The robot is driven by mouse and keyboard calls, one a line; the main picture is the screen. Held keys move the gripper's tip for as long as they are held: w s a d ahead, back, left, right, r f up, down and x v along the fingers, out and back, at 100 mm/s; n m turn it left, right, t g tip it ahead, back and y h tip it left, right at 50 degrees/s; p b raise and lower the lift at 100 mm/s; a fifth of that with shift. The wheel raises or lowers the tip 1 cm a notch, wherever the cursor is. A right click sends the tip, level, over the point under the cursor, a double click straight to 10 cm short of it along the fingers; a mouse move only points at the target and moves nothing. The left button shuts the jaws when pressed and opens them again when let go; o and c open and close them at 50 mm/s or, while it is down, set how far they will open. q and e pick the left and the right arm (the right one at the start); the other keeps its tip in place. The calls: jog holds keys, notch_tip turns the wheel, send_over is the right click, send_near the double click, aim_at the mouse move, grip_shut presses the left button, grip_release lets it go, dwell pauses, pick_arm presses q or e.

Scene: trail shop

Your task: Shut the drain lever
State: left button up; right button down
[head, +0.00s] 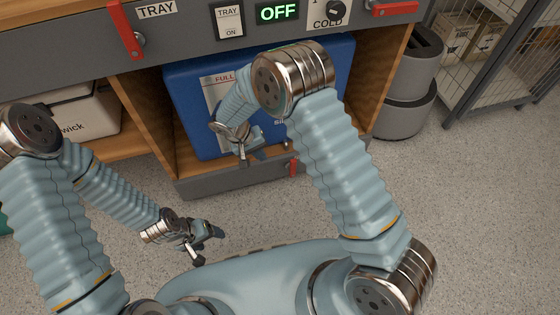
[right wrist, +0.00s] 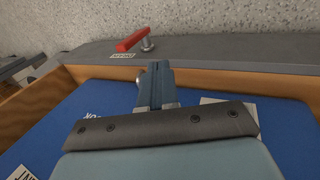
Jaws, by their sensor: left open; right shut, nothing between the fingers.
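A small red lever (head: 293,168) sits on the grey front ledge (head: 225,184) below the blue tank, low in the head view. In the right wrist view the red lever (right wrist: 132,40) juts at a slant from a metal pivot, beside a small label too blurred to read surely. My right gripper (head: 252,160) is shut and empty in front of the blue tank, left of the lever and apart from it. Its fingers (right wrist: 155,72) point toward the ledge in the right wrist view. My left gripper (head: 207,247) is open and empty above the floor at lower left.
The blue tank (head: 187,100) stands in a wooden bay. Grey bins (head: 405,100) and a wire rack stand right. The floor in front is clear.

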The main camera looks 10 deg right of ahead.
aim_at(291, 165)
jog(key=d+f, duration=0.7)
jog(key=f, duration=0.2)
jog(key=shift+d+b, duration=0.35)
jog(key=shift+b, duration=0.1)
jog(key=shift+f, duration=0.1)
jog(key=shift+w+d+y, duration=0.1)
jog(key=shift+d+y, duration=0.15)
jog(key=shift+y, duration=0.15)
